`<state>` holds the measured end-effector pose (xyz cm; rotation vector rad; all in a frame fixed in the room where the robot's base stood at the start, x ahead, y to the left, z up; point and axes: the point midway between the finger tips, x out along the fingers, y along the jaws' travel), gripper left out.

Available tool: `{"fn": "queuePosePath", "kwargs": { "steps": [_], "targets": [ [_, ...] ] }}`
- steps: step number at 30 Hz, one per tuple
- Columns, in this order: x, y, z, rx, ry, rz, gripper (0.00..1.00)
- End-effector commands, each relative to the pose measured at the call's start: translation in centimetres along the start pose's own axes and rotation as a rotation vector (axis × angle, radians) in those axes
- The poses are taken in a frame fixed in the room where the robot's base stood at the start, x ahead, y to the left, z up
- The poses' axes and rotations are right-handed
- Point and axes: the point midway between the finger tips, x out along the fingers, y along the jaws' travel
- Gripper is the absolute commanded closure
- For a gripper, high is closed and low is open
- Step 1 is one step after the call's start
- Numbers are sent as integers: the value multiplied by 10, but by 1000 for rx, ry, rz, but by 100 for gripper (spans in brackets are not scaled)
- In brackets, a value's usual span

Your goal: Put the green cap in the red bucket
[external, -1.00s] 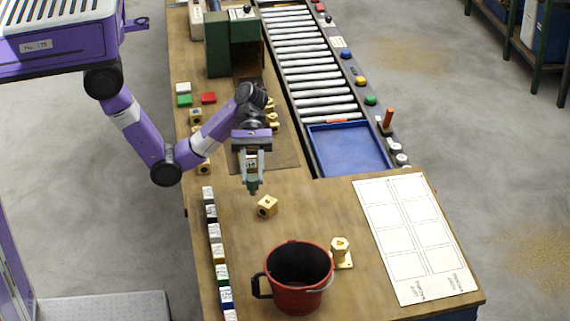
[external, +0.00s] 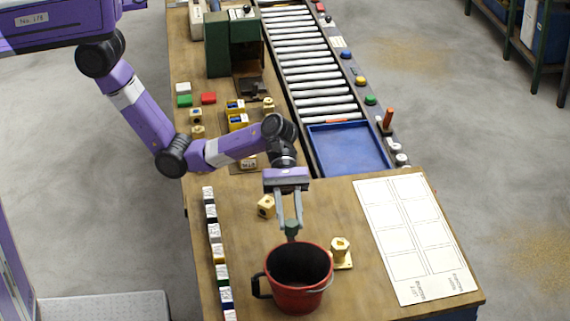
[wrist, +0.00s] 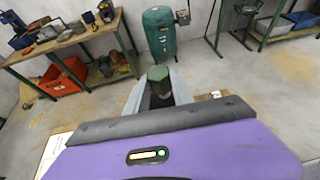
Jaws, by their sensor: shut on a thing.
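My gripper (external: 291,226) is shut on the green cap (external: 291,228) and holds it in the air just above the far rim of the red bucket (external: 297,301). The green cap also shows between the fingers in the wrist view (wrist: 158,76). The bucket stands upright on the bench, with its black handle grip at the left. Its inside looks dark and its bottom cannot be made out. The bucket is not recognisable in the wrist view.
A brass block (external: 266,206) lies behind the bucket, and a brass flanged fitting (external: 341,252) stands close to its right. A row of labelled blocks (external: 214,234) lines the bench's left edge. A white marked sheet (external: 415,236) lies at right; a blue tray (external: 348,148) is behind it.

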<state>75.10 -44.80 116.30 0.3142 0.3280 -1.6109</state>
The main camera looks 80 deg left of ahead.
Motion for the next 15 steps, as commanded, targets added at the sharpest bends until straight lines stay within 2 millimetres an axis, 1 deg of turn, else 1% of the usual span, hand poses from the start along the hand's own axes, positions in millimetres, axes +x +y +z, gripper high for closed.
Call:
{"fn": "queuePosePath", "kwargs": {
  "steps": [2,5,10,15],
  "targets": [
    [1,11,-5,-8,-2,35,100],
    [1,18,-5,-7,-9,62,100],
    [4,19,-13,-6,-12,65,100],
    [10,19,-29,-7,-12,65,100]
  ]
}}
